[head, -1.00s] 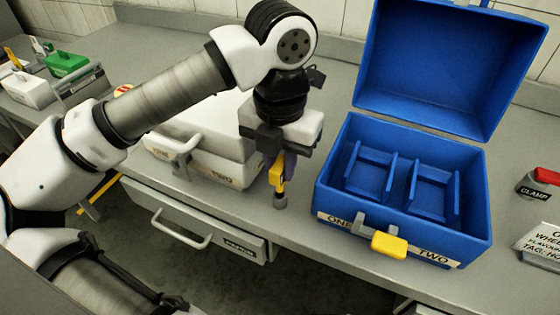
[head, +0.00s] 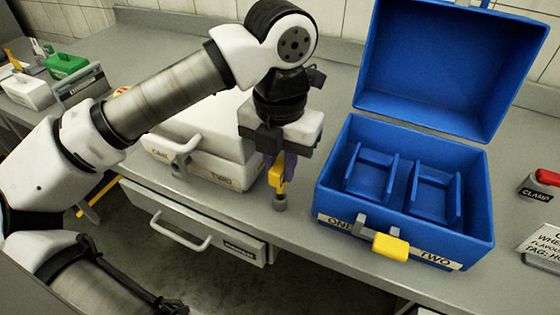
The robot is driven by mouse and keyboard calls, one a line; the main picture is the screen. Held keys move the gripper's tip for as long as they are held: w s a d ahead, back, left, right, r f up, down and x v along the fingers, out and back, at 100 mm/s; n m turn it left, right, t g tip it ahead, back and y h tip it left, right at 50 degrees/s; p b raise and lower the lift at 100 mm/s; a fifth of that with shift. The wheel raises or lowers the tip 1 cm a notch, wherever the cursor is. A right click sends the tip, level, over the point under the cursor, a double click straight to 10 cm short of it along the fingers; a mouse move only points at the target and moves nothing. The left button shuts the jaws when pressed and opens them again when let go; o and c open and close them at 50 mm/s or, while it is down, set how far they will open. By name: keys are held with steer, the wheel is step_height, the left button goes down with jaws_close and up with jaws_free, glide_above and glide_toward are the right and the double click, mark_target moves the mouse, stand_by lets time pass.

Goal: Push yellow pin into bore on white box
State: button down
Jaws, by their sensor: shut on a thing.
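The white box (head: 220,166) is closed and sits on the counter, partly hidden behind my arm. My gripper (head: 279,172) points down just right of the white box. It is shut on the yellow pin (head: 277,178), which has a grey end pointing down near the counter's front edge. The bore on the white box cannot be made out.
An open blue box (head: 334,195) with two cradles and a yellow latch stands to the right. A red-topped clamp block (head: 545,178) and a sign lie at far right. A drawer (head: 190,225) is below the counter. Green and white items are at far left.

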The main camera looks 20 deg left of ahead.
mark_target(280, 180)
steer(key=shift+f+b, duration=2.1)
steer(key=shift+b, duration=0.1)
steer(key=c, duration=1.2)
jaws_free()
steer(key=shift+r, duration=0.1)
step_height(280, 180, up, 14)
steer(key=shift+f, duration=0.1)
steer(key=shift+f, duration=0.1)
